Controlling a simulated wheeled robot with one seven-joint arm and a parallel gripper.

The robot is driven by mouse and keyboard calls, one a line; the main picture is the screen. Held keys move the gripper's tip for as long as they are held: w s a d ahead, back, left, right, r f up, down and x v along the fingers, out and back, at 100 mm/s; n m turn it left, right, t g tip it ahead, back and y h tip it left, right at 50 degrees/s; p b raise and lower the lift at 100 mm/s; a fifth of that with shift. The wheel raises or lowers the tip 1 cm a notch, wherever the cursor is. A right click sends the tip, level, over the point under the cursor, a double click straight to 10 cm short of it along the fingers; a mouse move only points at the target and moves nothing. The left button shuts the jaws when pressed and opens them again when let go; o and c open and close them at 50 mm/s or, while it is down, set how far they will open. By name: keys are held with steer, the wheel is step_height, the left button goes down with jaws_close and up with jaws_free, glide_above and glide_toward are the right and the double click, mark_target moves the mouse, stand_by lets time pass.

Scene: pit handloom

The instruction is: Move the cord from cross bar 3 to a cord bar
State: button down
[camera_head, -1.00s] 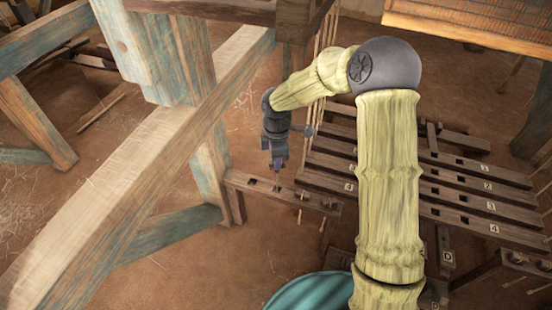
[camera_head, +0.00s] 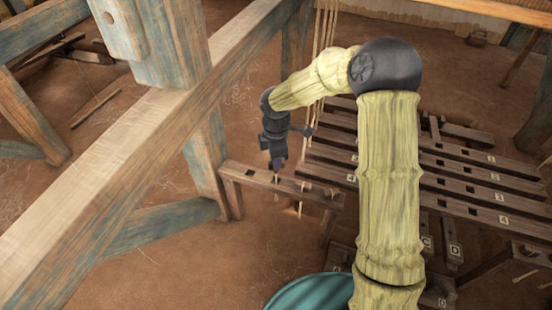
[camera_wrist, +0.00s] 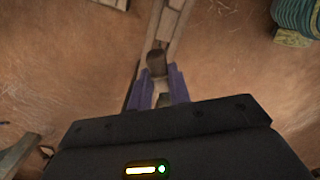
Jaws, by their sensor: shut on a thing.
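My gripper (camera_head: 278,164) points down over the left part of a dark wooden bar with holes (camera_head: 246,175). In the wrist view its purple fingers (camera_wrist: 158,90) are shut on a small brown peg-like piece (camera_wrist: 156,63), taken to be the cord's end; the rest of the cord is not clear. The tips look just above the bar; I cannot tell whether the held piece touches it. Cross bar 3 (camera_head: 482,193) lies to the right, with its left part behind my arm.
Other numbered cross bars lie beside it, such as bar 4 (camera_head: 485,214). A lettered bar D (camera_head: 452,240) sits lower right. Pale hanging cords (camera_head: 323,40) are close behind my gripper. A thick loom beam (camera_head: 130,135) and post (camera_head: 207,150) stand to the left.

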mark_target(276, 173)
steer(key=shift+f+b, duration=1)
steer(key=shift+f, duration=0.2)
steer(key=shift+f+b, duration=0.55)
steer(key=shift+f, duration=1.55)
steer(key=c, duration=1.2)
jaws_free()
steer(key=shift+c, duration=0.2)
step_height(276, 173, up, 17)
steer(key=p, duration=0.9)
steer(key=shift+r+p, duration=0.2)
steer(key=shift+p, duration=0.2)
